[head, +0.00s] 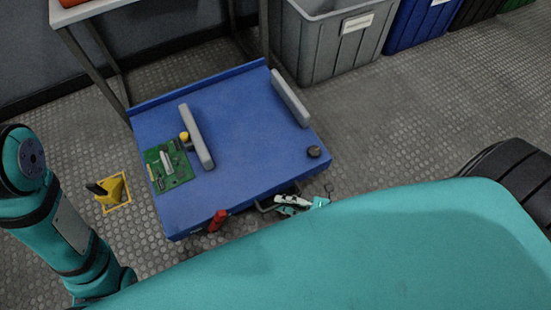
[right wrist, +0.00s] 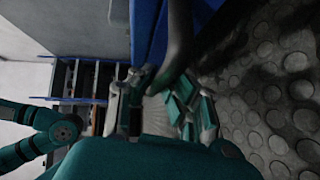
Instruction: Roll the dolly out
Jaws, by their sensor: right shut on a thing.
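The dolly (head: 245,150) is a low blue platform on the floor, its far left corner close to a table leg. A dark handle (head: 265,208) sticks out from its front edge. My right gripper (head: 290,202) is at this handle, low beside the front edge. In the right wrist view its fingers (right wrist: 157,105) close around the dark bar (right wrist: 178,45), next to the dolly's blue side. A red lever-like part (head: 217,221) sits at the front edge, left of the handle. My left arm shows at the left; its gripper is out of view.
On the dolly lie two grey bars (head: 196,136) (head: 290,97), a green circuit board (head: 170,168) and a dark knob (head: 314,151). A grey bin (head: 325,50) and blue bin (head: 418,25) stand behind.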

